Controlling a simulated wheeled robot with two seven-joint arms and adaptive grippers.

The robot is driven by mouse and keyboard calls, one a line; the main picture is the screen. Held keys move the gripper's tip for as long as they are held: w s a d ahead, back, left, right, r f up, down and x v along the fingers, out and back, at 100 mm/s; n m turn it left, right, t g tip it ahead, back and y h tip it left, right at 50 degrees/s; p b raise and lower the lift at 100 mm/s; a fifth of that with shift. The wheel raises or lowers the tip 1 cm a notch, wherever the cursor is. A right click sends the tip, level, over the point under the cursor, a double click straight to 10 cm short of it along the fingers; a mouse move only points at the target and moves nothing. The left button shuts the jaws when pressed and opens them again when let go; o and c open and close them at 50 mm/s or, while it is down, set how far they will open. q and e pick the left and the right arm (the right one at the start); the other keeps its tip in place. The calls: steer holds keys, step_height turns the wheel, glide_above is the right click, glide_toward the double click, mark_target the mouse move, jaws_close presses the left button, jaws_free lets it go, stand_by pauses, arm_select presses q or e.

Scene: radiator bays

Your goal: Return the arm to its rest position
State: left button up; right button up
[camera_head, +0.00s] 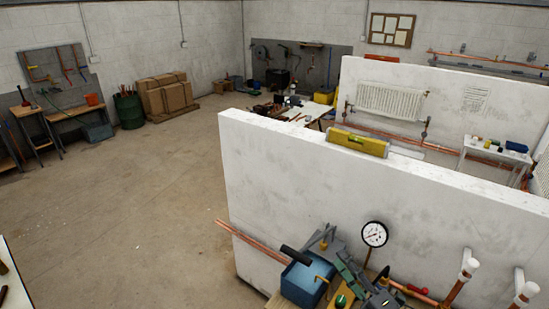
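My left gripper is not in view.
White-capped pipe ends (468,267) rise at the lower right. A white table edge (14,288) is at the lower left. The floor (130,205) on the left is open.

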steer(key=d+f+m+h, duration=0.7)
steer(key=d+m+h, duration=0.2)
steer(key=d+m, duration=0.15)
steer(key=s+d+f+m+g+h, duration=0.2)
steer(key=s+d+f+m+g, duration=0.3)
steer(key=f, duration=0.4)
steer(key=s+d+f+m+g+h, duration=0.25)
steer(key=s+d+f+m, duration=0.2)
steer(key=s+f, duration=0.4)
steer(key=s+a+f+m+g+y, duration=0.1)
steer(key=s+a+f+m+g, duration=0.15)
steer(key=s+f, duration=0.5)
steer(key=s+a+f+m+g+y, duration=0.15)
steer(key=s+f+g, duration=0.25)
steer(key=s, duration=0.6)
step_height(320, 180, down, 29)
steer(key=a+g, duration=0.1)
steer(key=a, duration=0.1)
steer(key=s+f+g+b, duration=0.1)
steer(key=s+f, duration=1.9)
steer(key=shift+s+d+b, duration=0.15)
steer(key=shift+s+b, duration=0.25)
